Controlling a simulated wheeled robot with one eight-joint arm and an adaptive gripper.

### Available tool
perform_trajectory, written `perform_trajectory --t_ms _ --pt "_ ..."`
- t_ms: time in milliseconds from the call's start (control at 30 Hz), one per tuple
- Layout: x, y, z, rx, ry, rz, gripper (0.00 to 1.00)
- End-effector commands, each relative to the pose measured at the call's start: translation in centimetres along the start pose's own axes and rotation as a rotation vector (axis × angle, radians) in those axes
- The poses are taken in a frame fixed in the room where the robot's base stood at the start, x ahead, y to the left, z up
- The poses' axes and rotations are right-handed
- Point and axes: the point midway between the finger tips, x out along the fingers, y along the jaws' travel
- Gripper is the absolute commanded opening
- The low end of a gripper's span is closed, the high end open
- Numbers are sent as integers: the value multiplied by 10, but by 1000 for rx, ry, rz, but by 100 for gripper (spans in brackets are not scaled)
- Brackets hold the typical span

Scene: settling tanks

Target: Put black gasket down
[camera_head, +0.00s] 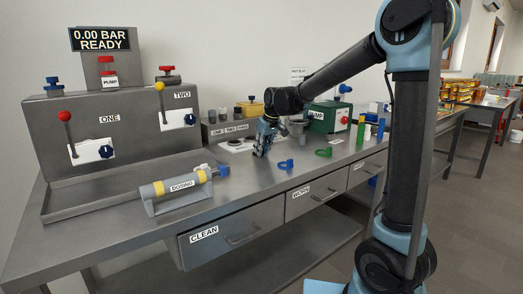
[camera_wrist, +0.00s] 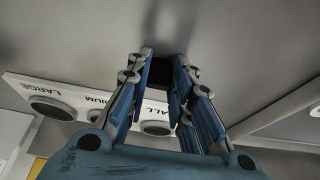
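My gripper (camera_head: 262,150) is low over the bench, between the white plate and a blue ring. In the wrist view my gripper (camera_wrist: 165,68) has its fingertips closed in around a small black piece (camera_wrist: 172,76), which looks like the black gasket. Its shape is mostly hidden by the fingers, and the gasket cannot be made out in the head view. The bare grey bench top (camera_wrist: 240,50) lies beyond the fingertips. I cannot tell whether the piece touches it.
A white plate (camera_wrist: 75,92) marked LARGE, MEDIUM and SMALL has round dark-centred seats. A blue ring (camera_head: 286,164) and a green ring (camera_head: 323,152) lie on the bench. Drawers CLEAN (camera_head: 235,232) and WORN (camera_head: 318,195) are shut. A dosing cylinder (camera_head: 180,187) lies left.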

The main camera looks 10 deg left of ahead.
Motion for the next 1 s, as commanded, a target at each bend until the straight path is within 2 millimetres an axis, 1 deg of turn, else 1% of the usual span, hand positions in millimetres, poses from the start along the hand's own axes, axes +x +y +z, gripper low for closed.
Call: perform_trajectory --t_ms 33,67,100,433,567,667,1000 --pt "0 0 0 0 0 0 30" --pt "0 0 0 0 0 0 37" --pt "0 0 0 0 0 0 41" --pt "-1 0 0 0 0 0 41" --pt "-9 0 -1 0 0 0 41" --pt "-22 0 0 0 0 0 41" --pt "-86 0 0 0 0 0 41"
